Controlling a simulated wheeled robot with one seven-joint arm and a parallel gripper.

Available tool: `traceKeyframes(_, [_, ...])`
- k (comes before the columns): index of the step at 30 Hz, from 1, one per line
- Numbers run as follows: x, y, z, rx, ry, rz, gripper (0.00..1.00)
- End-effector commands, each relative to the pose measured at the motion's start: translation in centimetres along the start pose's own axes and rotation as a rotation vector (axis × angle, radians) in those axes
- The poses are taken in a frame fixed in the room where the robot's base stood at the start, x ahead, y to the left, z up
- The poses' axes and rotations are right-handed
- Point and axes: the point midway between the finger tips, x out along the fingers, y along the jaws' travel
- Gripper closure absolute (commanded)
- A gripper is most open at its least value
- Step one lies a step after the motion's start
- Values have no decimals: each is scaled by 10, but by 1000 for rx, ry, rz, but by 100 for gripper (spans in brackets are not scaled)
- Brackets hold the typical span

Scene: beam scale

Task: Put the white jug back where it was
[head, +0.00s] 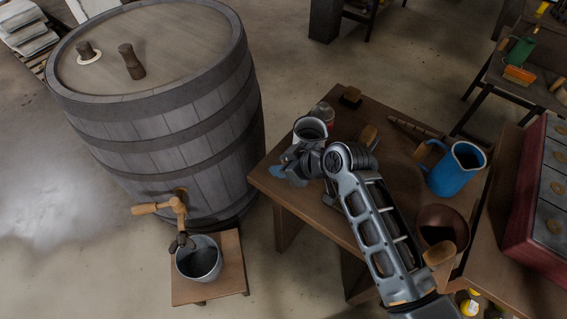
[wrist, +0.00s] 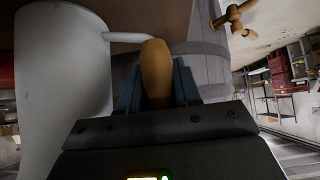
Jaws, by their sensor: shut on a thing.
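The white jug (head: 309,131) is at the left end of the wooden table, its open mouth facing up in the head view. In the wrist view the jug (wrist: 62,90) fills the left side, looking pale and upright. Its wooden handle grip (wrist: 156,66) sits between the fingers. My gripper (head: 291,169) is shut on this handle, on the near side of the jug. The fingers (wrist: 157,88) show on both sides of the grip in the wrist view. I cannot tell whether the jug's base touches the table, as it is hidden.
A large barrel (head: 190,110) with a wooden tap (head: 172,205) stands left. A metal bucket (head: 200,262) stands below it on a small stool (head: 233,265).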

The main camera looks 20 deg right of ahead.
Motion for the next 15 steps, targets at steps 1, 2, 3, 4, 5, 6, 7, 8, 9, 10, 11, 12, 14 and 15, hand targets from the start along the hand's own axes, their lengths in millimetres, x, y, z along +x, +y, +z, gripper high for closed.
traceKeyframes(1, [1, 0, 1, 0, 0, 0, 66])
traceKeyframes(2, [1, 0, 1, 0, 0, 0, 63])
traceKeyframes(3, [1, 0, 1, 0, 0, 0, 60])
traceKeyframes(4, [1, 0, 1, 0, 0, 0, 57])
traceKeyframes(5, [1, 0, 1, 0, 0, 0, 54])
traceKeyframes(6, [1, 0, 1, 0, 0, 0, 50])
traceKeyframes(7, [1, 0, 1, 0, 0, 0, 47])
traceKeyframes(8, [1, 0, 1, 0, 0, 0, 44])
traceKeyframes(9, [1, 0, 1, 0, 0, 0, 42])
traceKeyframes(10, [1, 0, 1, 0, 0, 0, 42])
traceKeyframes(11, [1, 0, 1, 0, 0, 0, 42])
traceKeyframes(12, [1, 0, 1, 0, 0, 0, 42])
traceKeyframes(14, [1, 0, 1, 0, 0, 0, 42])
traceKeyframes(15, [0, 0, 0, 0, 0, 0, 42])
